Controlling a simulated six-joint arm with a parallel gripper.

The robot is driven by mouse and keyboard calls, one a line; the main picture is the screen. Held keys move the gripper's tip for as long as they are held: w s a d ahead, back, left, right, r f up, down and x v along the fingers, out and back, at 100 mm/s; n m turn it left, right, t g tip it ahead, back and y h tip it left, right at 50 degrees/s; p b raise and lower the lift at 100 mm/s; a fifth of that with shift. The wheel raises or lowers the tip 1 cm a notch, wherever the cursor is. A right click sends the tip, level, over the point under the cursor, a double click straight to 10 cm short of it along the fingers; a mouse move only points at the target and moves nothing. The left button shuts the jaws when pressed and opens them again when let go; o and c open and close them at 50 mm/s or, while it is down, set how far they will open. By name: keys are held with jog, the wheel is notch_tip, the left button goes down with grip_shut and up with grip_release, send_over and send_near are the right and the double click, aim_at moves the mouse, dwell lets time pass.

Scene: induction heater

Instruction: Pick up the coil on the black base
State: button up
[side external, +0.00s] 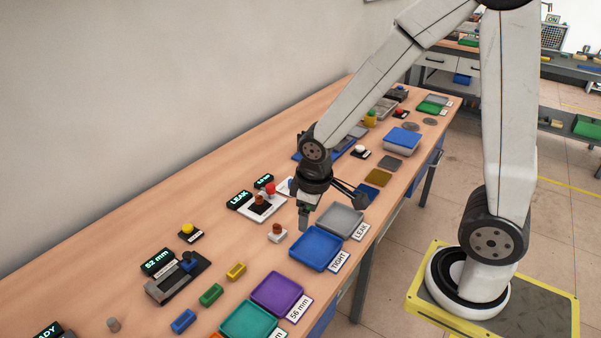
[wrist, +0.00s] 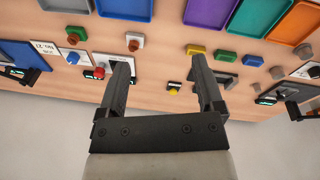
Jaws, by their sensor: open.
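A small brown coil-like part on a black base (side external: 260,203) sits on a white fixture beside the LEAK display in the side view. In the wrist view it seems mostly hidden behind the left finger. My gripper (side external: 308,214) points down above the table, to the right of that part in the side view and apart from it. In the wrist view my gripper (wrist: 158,62) has its two fingers wide apart with nothing between them.
A brown part on a white base (side external: 278,235) stands near my gripper. The red knob (side external: 270,188) is close to the black base. Blue (side external: 316,262), grey and purple trays line the front edge. Bare table lies left of the fixture.

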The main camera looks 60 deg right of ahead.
jog(key=w+d+f+n+g+h, duration=0.1)
jog(key=w+d+f+n+h, duration=0.15)
jog(key=w+f+n, duration=0.35)
jog(key=w+d+f+n+g+h, duration=0.1)
jog(key=w+n+h, duration=0.25)
jog(key=w, duration=0.35)
jog(key=n+t+h, duration=0.3)
jog(key=n+h, duration=0.3)
jog(key=n, duration=0.2)
send_near(257, 201)
jog(key=shift+s+d+f, duration=0.15)
jog(key=shift+s+d, duration=0.05)
jog(key=shift+d, duration=0.35)
jog(key=shift+s+d+f, duration=0.15)
jog(key=shift+s+d, duration=0.05)
jog(key=shift+d, duration=0.35)
jog(key=shift+w+a+f+n+t, duration=0.1)
jog(key=shift+w+f+n+t, duration=0.35)
jog(key=shift+w, duration=0.2)
jog(key=shift+x, duration=3.9)
jog(key=shift+s+r, duration=0.2)
grip_shut()
